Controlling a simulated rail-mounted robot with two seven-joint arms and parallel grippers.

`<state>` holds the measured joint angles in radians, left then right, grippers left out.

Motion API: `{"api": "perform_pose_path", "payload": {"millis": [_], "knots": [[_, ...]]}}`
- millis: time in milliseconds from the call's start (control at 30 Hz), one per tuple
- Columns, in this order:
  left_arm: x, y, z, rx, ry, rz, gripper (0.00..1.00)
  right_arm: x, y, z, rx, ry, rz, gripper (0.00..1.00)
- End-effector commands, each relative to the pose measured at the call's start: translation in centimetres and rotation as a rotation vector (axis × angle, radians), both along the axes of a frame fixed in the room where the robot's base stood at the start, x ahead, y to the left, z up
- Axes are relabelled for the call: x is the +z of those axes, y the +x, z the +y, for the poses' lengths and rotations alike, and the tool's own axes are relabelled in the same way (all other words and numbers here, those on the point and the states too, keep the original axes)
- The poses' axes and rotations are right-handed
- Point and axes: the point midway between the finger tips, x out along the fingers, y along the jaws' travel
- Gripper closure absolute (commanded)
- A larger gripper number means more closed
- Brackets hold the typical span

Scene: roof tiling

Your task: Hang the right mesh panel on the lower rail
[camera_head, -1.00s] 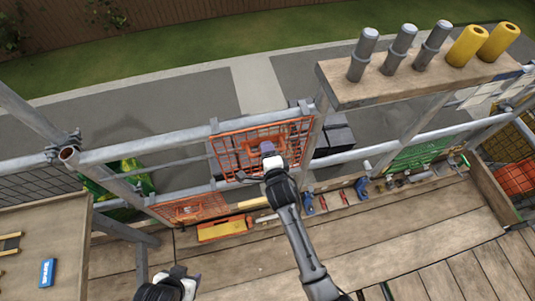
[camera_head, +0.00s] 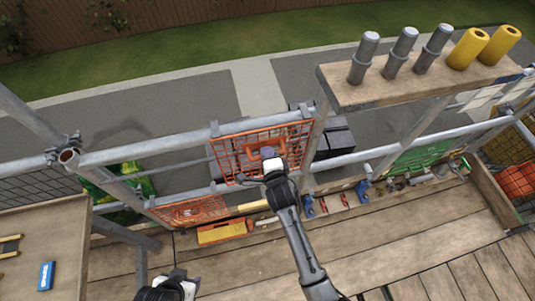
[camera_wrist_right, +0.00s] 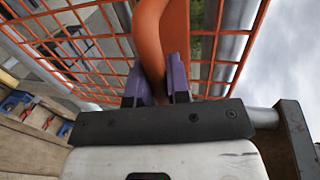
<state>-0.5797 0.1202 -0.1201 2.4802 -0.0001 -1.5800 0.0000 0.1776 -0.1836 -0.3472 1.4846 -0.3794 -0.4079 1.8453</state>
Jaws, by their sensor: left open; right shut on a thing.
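The right mesh panel (camera_head: 232,155) is an orange grid with a solid orange grip. My right gripper (camera_head: 267,157) is shut on that grip; in the right wrist view its purple fingertips (camera_wrist_right: 158,85) clamp the orange handle (camera_wrist_right: 150,40). The panel is tilted between the upper rail (camera_head: 150,147) and the lower rail (camera_head: 228,186). I cannot tell whether its edge touches either rail. Another orange mesh panel (camera_head: 190,211) is at the lower rail, further left. My left gripper (camera_head: 178,284) is open at the bottom edge, away from the panels.
A yellow-orange tool (camera_head: 222,233) lies on the plank deck below the rails. Small tools (camera_head: 335,201) line the deck edge to the right, near a green mesh panel (camera_head: 422,153). A wooden shelf (camera_head: 385,88) with grey and yellow cylinders stands upper right. The front deck is mostly clear.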

Motion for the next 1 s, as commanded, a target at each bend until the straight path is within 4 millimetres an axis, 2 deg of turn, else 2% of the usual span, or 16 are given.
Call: {"api": "perform_pose_path", "payload": {"millis": [267,1000], "knots": [[0.3,0.0,0.0,0.000,0.000,0.000,0.44,0.4,0.0,0.0,0.000,0.001,-0.002,1.00],[4.3,0.0,0.0,0.000,0.000,0.001,0.44,4.7,0.0,0.1,0.000,0.005,-0.003,1.00]]}}
